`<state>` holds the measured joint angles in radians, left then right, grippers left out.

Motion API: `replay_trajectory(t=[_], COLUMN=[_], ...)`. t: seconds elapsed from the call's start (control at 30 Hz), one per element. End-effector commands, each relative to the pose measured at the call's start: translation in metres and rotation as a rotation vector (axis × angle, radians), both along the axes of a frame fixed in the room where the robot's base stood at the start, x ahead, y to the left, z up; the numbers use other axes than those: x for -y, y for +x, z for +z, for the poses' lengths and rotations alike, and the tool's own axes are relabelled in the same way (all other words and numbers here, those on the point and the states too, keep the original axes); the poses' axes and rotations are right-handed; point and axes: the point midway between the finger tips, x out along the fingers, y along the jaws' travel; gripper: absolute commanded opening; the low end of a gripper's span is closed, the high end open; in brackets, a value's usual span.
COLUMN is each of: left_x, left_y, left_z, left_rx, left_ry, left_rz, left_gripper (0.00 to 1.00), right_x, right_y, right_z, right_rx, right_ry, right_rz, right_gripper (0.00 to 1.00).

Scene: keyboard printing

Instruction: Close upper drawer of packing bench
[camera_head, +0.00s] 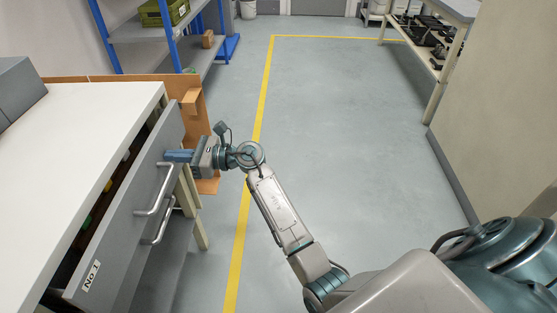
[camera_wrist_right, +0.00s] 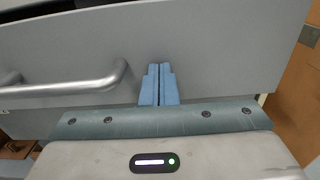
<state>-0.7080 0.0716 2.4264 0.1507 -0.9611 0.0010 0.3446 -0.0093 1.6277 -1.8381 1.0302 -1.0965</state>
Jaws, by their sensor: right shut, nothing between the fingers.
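The upper drawer (camera_head: 122,215) of the packing bench (camera_head: 75,135) has a grey front with a "No.1" label and a bar handle (camera_head: 155,190). It stands partly open, with a dark gap between it and the white bench top. My right gripper (camera_head: 168,156) is shut and empty, its blue fingertips at the drawer front near the far end, beyond the handle. In the right wrist view the fingers (camera_wrist_right: 160,82) point at the grey front, right of the handle (camera_wrist_right: 75,86). I cannot tell whether they touch it. My left gripper is not in view.
A lower handle (camera_head: 163,222) shows below the upper one. A brown board (camera_head: 208,180) stands at the bench's far end. A blue-framed shelf (camera_head: 150,35) stands beyond. The grey floor (camera_head: 340,130) right of the yellow line is clear.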

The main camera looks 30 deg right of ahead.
Motion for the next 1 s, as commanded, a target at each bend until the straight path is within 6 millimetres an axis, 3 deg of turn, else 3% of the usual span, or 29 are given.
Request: replay_trajectory(t=[0.13,0.4,0.87,1.0], left_x=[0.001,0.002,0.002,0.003], left_y=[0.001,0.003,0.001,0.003], left_z=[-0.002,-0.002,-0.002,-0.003], left_rx=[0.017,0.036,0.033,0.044], left_ry=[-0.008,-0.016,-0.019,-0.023], left_rz=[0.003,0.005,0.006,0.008], left_gripper=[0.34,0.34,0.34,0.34], right_x=[-0.019,-0.033,-0.034,-0.024], right_y=[0.012,0.022,0.023,0.024], right_z=[0.0,0.0,0.003,0.002], right_rx=[0.002,0.001,0.004,0.006], right_ry=[0.002,0.001,0.004,0.001], right_rz=[0.001,0.0,-0.001,-0.003], right_gripper=[0.0,0.0,0.0,0.0])
